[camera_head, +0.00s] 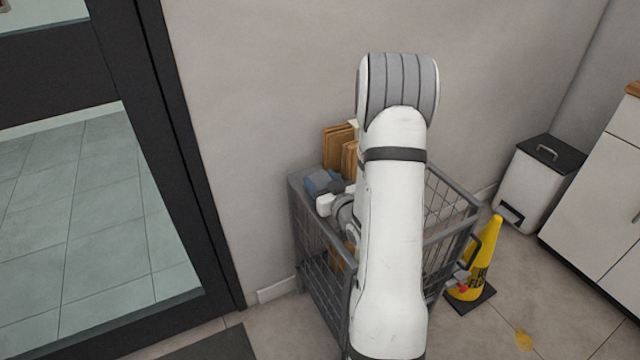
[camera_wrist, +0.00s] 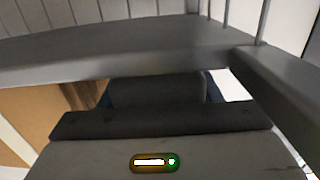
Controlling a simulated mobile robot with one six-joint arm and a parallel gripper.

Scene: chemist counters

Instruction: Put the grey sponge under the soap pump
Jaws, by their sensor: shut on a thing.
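My gripper (camera_head: 328,190) is at the upper left side of a grey wire trolley, partly hidden by my arm. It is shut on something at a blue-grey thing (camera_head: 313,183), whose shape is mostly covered. I cannot tell whether this is the grey sponge. In the wrist view, a dark grey block (camera_wrist: 157,90) shows beyond the gripper's bar, with blue edges on both sides. No soap pump can be made out in either view.
The trolley (camera_head: 308,258) stands against the wall and holds brown boxes (camera_head: 337,148). A yellow floor sign (camera_head: 484,255) is at its right, with a white pedal bin (camera_head: 532,190) and white cabinets (camera_head: 602,215) beyond. A dark-framed glass door (camera_head: 185,130) is on the left.

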